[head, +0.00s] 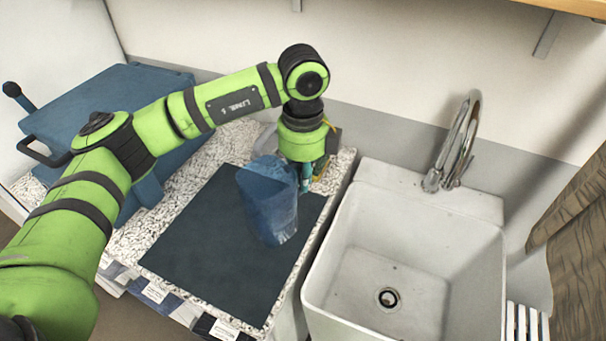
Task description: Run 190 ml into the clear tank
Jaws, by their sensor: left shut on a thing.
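The tank (268,208) shows as a tall, blue, see-through-looking vessel over the dark mat, slightly tilted, with its open top facing up. I cannot tell whether its base touches the mat or how much liquid is in it. My left gripper (304,184) points down at the tank's right side and is shut on it; the exact grip spot is partly hidden. The curved metal tap (460,140) stands at the back of the white sink (333,240), to the right of the tank. No water stream shows. My right gripper is not in view.
The dark mat (195,240) lies on a speckled counter (135,238) left of the sink. A large blue case (95,110) stands at the back left. A small yellowish and dark item (327,170) is behind the gripper. Brown cloth (575,245) hangs at the right. The sink basin is empty.

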